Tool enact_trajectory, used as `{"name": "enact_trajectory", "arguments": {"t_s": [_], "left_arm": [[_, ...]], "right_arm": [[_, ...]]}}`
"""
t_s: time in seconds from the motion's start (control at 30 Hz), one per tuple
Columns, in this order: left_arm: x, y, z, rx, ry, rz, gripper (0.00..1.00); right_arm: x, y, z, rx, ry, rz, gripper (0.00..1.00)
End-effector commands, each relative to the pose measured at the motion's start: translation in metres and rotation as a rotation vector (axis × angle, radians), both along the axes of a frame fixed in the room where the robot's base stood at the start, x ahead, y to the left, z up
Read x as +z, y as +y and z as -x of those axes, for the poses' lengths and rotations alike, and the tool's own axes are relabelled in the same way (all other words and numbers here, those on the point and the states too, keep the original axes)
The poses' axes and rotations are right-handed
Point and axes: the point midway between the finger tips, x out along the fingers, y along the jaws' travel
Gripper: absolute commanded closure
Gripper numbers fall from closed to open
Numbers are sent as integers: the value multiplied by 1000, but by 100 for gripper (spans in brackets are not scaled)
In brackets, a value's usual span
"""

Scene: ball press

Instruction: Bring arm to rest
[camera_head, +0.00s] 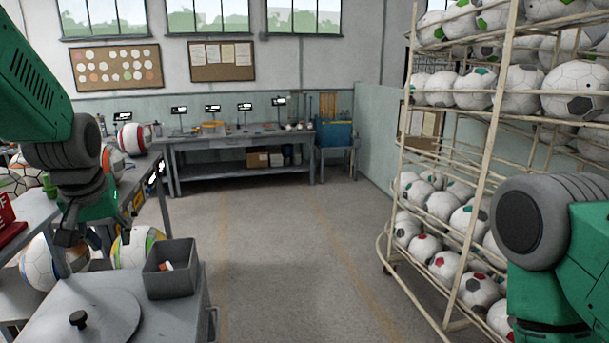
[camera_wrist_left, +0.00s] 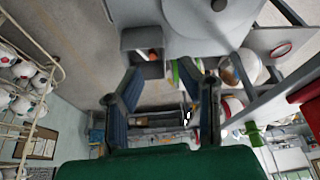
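My left arm comes in from the left edge. Its dark gripper (camera_head: 80,234) points down over the workbench area, left of a grey bin. In the left wrist view my left gripper (camera_wrist_left: 170,78) has its two blue-padded fingers wide apart. Nothing is held between them. My right arm shows only as a green and grey link at the lower right of the head view; its gripper is out of view.
The grey bin (camera_head: 171,268) with small items stands beside a round grey plate (camera_head: 85,308) with a black knob. A ball rack (camera_head: 487,150) stands at right. Several balls sit at left. The floor (camera_head: 290,240) between is clear.

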Motion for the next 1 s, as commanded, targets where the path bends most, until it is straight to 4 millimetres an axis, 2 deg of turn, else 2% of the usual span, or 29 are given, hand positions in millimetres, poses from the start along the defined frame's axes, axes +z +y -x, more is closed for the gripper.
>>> {"name": "enact_trajectory", "arguments": {"t_s": [0.17, 0.37, 0.57, 0.67, 0.77, 0.8, 0.9, 1.0], "left_arm": [[-29, 1, 5, -14, 26, -7, 68], [-74, 2, 17, -37, 62, -18, 68], [-135, 1, 45, -77, 111, -30, 68], [-175, 0, 66, -105, 147, -34, 68], [-224, -4, 100, -145, 194, -33, 68], [-247, -6, 120, -166, 219, -31, 68], [-295, -14, 174, -219, 270, -17, 68], [-327, -23, 222, -262, 305, 4, 68]], "right_arm": [[0, 0, 0, 0, -1, 0, 60], [0, 0, -1, 0, -1, 0, 60], [0, 0, 0, 0, -1, 0, 60], [0, 0, 0, 0, 0, 0, 60], [0, 0, 0, 0, 0, 0, 60], [0, 0, 0, 0, 0, 0, 60], [0, 0, 0, 0, 0, 0, 60], [0, 0, 0, 0, 0, 0, 60]]}}
